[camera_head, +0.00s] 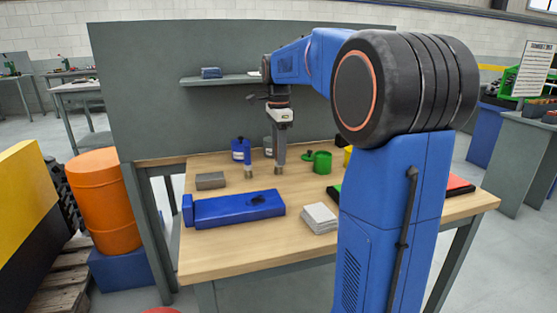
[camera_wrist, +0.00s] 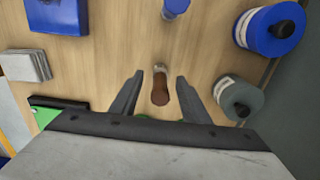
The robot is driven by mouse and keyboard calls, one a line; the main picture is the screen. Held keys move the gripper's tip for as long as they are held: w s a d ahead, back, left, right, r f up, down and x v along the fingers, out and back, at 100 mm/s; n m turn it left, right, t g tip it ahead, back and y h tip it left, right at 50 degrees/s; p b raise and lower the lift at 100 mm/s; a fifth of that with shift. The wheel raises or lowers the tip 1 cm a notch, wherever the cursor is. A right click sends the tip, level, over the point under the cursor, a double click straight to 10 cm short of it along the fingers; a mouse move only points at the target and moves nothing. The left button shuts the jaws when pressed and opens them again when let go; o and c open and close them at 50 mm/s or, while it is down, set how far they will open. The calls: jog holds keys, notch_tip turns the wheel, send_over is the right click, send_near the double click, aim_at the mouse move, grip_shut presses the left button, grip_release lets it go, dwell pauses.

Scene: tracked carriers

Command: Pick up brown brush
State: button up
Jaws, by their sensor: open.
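The brown brush (camera_wrist: 160,92) stands on the wooden table in the wrist view, its brown end toward the camera and a pale metallic part beyond it. My gripper (camera_wrist: 159,76) is open, with one dark finger on either side of the brush and a gap on both sides. In the head view, my gripper (camera_head: 280,150) points straight down over the back of the table. Only the brush's lower part (camera_head: 279,170) shows there, below the fingers; its handle is hidden by them.
A blue brush (camera_head: 248,170) stands close by on the left. A blue canister (camera_head: 240,151) and a grey canister (camera_wrist: 240,97) stand behind. A green cup (camera_head: 322,162) is at right. A long blue tool (camera_head: 235,209), grey block (camera_head: 210,181) and white stack (camera_head: 319,218) lie in front.

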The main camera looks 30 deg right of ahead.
jog(key=shift+f, duration=0.65)
grip_shut()
notch_tip(320, 180, up, 10)
jog(key=shift+r, duration=0.1)
